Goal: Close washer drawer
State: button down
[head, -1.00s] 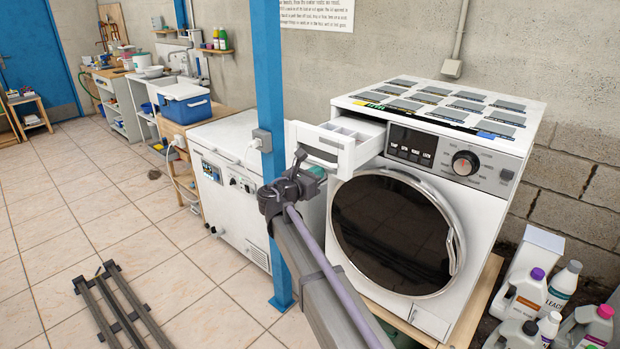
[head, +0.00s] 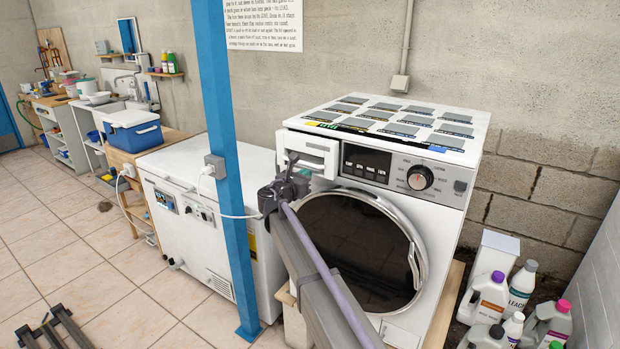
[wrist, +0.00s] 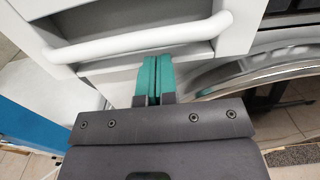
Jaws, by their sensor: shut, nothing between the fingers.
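The washer (head: 360,215) is a white front-loader with a dark round door, standing right of the middle in the head view. In the wrist view the white drawer handle (wrist: 140,38) runs across the top. My gripper (head: 291,160) is at the drawer front; in the wrist view its teal fingertips (wrist: 154,62) are together with nothing between them, just below the handle at the drawer's lower front. Whether they touch it is unclear.
A blue post (head: 228,165) stands left of the washer, close to my arm. A white chest freezer (head: 200,205) is behind it. Several bottles (head: 490,297) stand on the floor at the right. Flat grey squares lie on the washer top (head: 335,120). The tiled floor at left is mostly open.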

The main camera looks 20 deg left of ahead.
aim_at(306, 164)
jog(key=shift+s, duration=0.1)
jog(key=c, duration=1.9)
grip_release()
jog(key=v, duration=1.4)
jog(key=shift+a, duration=0.1)
jog(key=shift+o, duration=0.9)
jog(key=shift+r+p, duration=0.2)
jog(key=shift+p, duration=0.1)
jog(key=o, duration=0.3)
jog(key=r+p, duration=0.2)
jog(key=w+r+p, duration=0.1)
jog(key=r+p, duration=0.1)
jog(key=shift+w+d+r+p, duration=0.1)
jog(key=shift+d+r+p, duration=0.1)
jog(key=shift+p, duration=0.1)
jog(key=w+d+m, duration=0.1)
jog(key=w+m, duration=0.3)
jog(key=m, duration=0.2)
jog(key=w+d+f+m+g+p, duration=0.1)
jog(key=w+m, duration=0.4)
jog(key=m, duration=0.1)
jog(key=w+d+m+g+p, duration=0.1)
jog(key=w+m, duration=0.3)
jog(key=m, duration=0.2)
jog(key=shift+w+d+f+y, duration=0.2)
jog(key=shift+w+d+y, duration=0.1)
jog(key=shift+w, duration=0.1)
